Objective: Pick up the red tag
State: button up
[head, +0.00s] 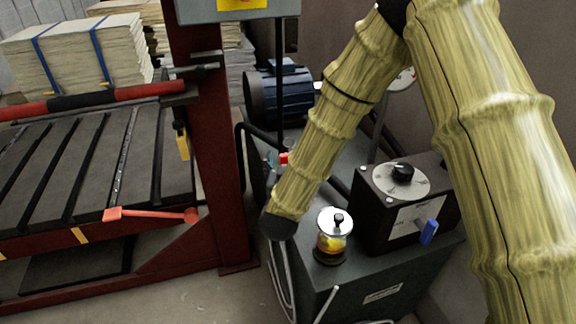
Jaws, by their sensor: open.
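A small bright red piece (284,158) shows just left of my arm, beside a dark post. No other clear red tag shows. My bamboo-patterned arm comes down from the upper right to a dark joint above the left edge of the dark cabinet. I cannot make out gripper fingers there.
A dark cabinet (400,267) carries a glass jar (333,237) with a metal lid and a control box (376,222) with a blue lever. A red-framed press (222,150) stands left, with an orange-red lever (150,214). Bare floor shows at lower left.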

aim_at(289, 147)
jog(key=shift+w+d+b, duration=0.2)
jog(key=shift+w+b, duration=0.7)
jog(key=shift+w, duration=2.5)
jog(key=c, duration=1.3)
jog(key=shift+r, duration=0.1)
jog(key=shift+r, duration=0.2)
notch_tip(289, 147, up, 4)
jog(key=shift+f+p, duration=0.15)
jog(key=shift+p, duration=0.85)
jog(key=s+a+p, duration=0.1)
jog(key=s+p, duration=0.1)
jog(key=s, duration=1.4)
jog(key=shift+r, duration=0.35)
